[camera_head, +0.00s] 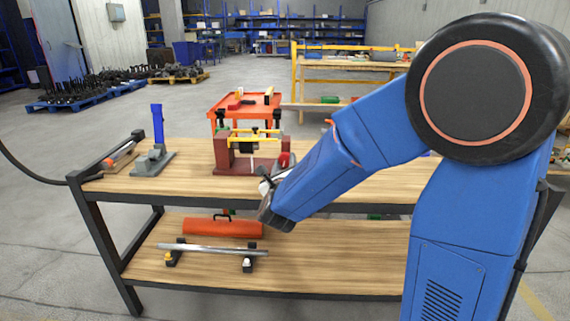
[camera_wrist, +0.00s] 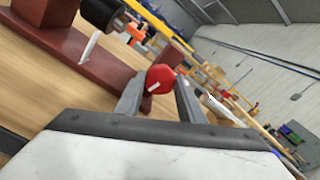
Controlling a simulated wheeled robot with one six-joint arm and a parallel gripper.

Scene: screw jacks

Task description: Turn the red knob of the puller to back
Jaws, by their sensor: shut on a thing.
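The puller (camera_head: 222,153) stands on the wooden table top in the head view, a dark red frame with uprights on a base plate (camera_wrist: 75,50), a yellow bar and a black cylinder (camera_wrist: 101,12). Its round red knob (camera_head: 284,159) is on the right side. In the wrist view the red knob (camera_wrist: 160,78) has a short white mark on its face. My gripper (camera_wrist: 158,95) has one finger on each side of the knob and is shut on it. In the head view my gripper (camera_head: 270,182) is partly hidden by my wrist.
A grey device with a blue lever (camera_head: 157,123) stands left on the table. A red-orange tool (camera_head: 119,154) lies at the left edge. The lower shelf holds an orange cylinder (camera_head: 215,228) and a metal rod (camera_head: 212,250). A red cart (camera_head: 245,105) stands behind.

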